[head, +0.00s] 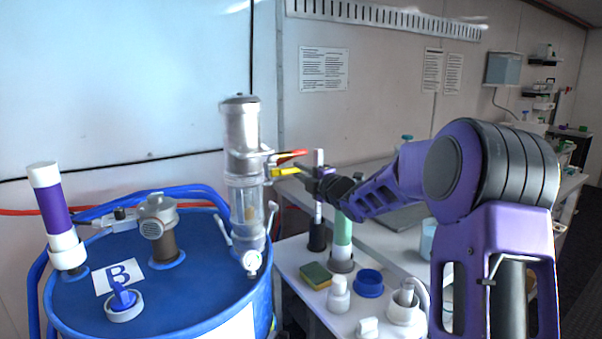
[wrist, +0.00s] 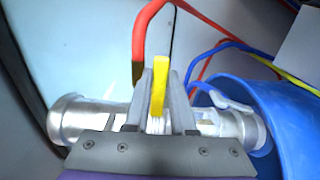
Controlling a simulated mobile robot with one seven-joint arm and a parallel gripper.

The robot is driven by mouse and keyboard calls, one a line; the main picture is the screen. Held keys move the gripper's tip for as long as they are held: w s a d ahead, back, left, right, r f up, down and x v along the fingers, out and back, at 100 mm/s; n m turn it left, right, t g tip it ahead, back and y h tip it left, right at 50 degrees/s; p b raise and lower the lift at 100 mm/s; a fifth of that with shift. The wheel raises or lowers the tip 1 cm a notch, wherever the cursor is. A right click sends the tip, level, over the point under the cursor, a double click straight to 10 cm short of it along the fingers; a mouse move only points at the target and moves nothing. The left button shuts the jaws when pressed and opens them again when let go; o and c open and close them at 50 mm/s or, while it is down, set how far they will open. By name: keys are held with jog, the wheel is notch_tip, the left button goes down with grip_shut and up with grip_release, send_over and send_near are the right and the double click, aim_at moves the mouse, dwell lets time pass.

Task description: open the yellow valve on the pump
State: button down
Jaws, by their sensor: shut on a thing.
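The pump (head: 243,140) is an upright silver and clear cylinder on the blue drum (head: 190,295); it lies sideways across the wrist view (wrist: 80,117). The yellow valve (head: 284,172) is a flat handle sticking out to the right from the pump's side. In the wrist view the yellow handle (wrist: 161,68) stands between my two fingers. My gripper (wrist: 160,95) is shut on it. In the head view my gripper (head: 304,173) reaches the handle from the right. The fingers hide the handle's base.
A red handle (head: 290,155) sits just above the yellow one, close to my fingers; it curves past them in the wrist view (wrist: 141,35). Blue hoses run behind the drum.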

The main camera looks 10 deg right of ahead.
jog(key=shift+f, duration=0.15)
dwell(0.3)
jog(key=s+a+f+m+b, duration=0.1)
jog(key=a+f+m, duration=0.4)
jog(key=m, duration=1.3)
jog(key=shift+s+a+f, duration=0.25)
jog(key=shift+s+f, duration=0.15)
jog(key=shift+s, duration=0.25)
jog(key=c, duration=0.7)
grip_release()
jog(key=shift+c, duration=0.2)
